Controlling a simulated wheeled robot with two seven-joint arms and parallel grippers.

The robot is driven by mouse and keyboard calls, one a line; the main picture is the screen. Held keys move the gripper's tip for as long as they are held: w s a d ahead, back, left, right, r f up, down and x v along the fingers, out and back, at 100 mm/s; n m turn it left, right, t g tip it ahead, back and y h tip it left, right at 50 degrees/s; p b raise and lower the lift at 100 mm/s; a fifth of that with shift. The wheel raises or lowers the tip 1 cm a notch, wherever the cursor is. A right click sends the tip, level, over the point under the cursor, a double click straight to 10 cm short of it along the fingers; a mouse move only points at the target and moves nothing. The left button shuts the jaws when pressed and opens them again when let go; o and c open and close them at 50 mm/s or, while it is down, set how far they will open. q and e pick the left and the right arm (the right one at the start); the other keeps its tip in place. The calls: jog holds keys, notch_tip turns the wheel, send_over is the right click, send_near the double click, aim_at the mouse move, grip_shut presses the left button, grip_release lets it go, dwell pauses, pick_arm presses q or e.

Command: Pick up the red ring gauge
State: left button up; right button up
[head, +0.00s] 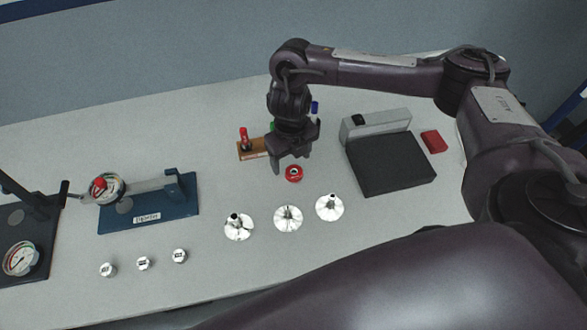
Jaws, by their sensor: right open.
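The red ring gauge (294,173) lies flat on the pale table, in the middle of the head view. It is a small red ring with a dark centre. My right gripper (291,168) points down just above and behind it, its fingers apart and empty. I cannot tell whether a fingertip touches the ring. My left gripper is not in view.
A wooden stand (252,149) with a red-handled plug is left of my gripper, partly hidden. Several silver flanged housings, one here (288,219), stand in front. A dark plate (390,164) lies to the right. A blue gauge fixture (150,215) is at left.

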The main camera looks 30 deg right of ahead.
aim_at(294, 168)
jog(key=shift+d+f, duration=0.1)
jog(key=shift+f, duration=0.35)
jog(key=f, duration=0.4)
jog(key=shift+w+d, duration=0.1)
jog(key=shift+d, duration=0.3)
jog(key=shift+f, duration=0.45)
jog(key=shift+c, duration=1)
jog(key=c, duration=0.5)
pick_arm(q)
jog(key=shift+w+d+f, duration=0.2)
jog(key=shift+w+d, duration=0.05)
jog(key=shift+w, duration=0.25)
pick_arm(e)
jog(key=c, duration=0.4)
